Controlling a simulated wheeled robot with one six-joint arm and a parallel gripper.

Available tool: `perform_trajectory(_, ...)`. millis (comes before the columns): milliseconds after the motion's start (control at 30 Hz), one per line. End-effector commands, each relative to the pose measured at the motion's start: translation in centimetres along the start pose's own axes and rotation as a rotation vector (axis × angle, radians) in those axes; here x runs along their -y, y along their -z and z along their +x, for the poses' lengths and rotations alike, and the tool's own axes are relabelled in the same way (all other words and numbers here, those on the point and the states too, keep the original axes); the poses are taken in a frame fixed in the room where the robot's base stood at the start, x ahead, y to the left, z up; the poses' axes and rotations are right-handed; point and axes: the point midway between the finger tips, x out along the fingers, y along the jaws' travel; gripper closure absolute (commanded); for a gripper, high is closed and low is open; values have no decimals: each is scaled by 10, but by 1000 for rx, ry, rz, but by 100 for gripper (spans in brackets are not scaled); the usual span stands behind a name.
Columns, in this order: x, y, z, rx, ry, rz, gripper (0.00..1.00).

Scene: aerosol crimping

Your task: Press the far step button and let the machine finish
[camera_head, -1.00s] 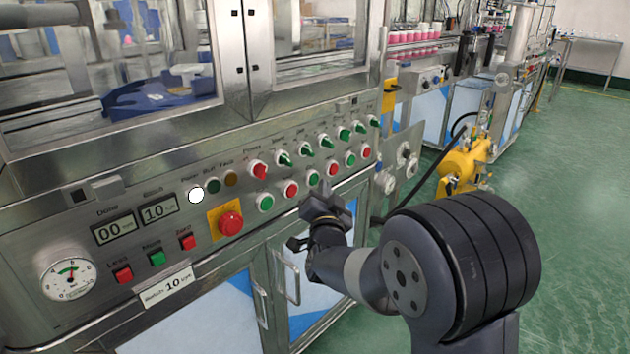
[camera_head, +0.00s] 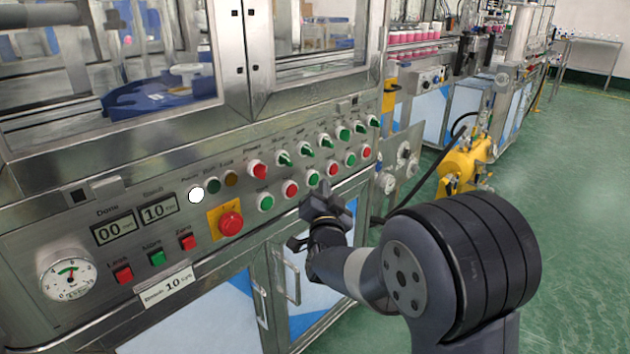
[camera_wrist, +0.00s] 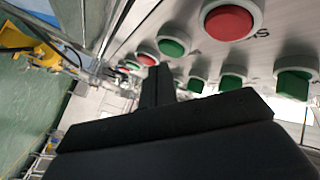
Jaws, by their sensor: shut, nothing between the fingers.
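The machine's control panel (camera_head: 150,240) fills the left and middle of the head view. Its lower row of round push buttons alternates green and red: a green one (camera_head: 265,202), a red one (camera_head: 290,189), a green one (camera_head: 313,178), and more to the far right end. I cannot read which is the far step button. My gripper (camera_head: 324,187) is shut and empty, beside that third button. In the wrist view my gripper (camera_wrist: 158,82) points along the panel, with a red button (camera_wrist: 229,21) and a green button (camera_wrist: 173,45) near it. Contact cannot be told.
Green rotary switches (camera_head: 305,150) line the upper row. The Done display (camera_head: 114,230) reads 00 and the Batch display (camera_head: 159,211) reads 10. A white lamp (camera_head: 196,195) is lit. A red emergency stop (camera_head: 230,223) sits left.

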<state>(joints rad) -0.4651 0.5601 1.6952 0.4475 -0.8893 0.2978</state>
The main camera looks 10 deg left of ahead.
Motion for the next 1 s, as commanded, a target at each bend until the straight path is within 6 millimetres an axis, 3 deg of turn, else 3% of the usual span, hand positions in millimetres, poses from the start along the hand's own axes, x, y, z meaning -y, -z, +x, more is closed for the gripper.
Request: perform_trajectory(1000, 4, -4, 6, 1, 0, 0, 100)
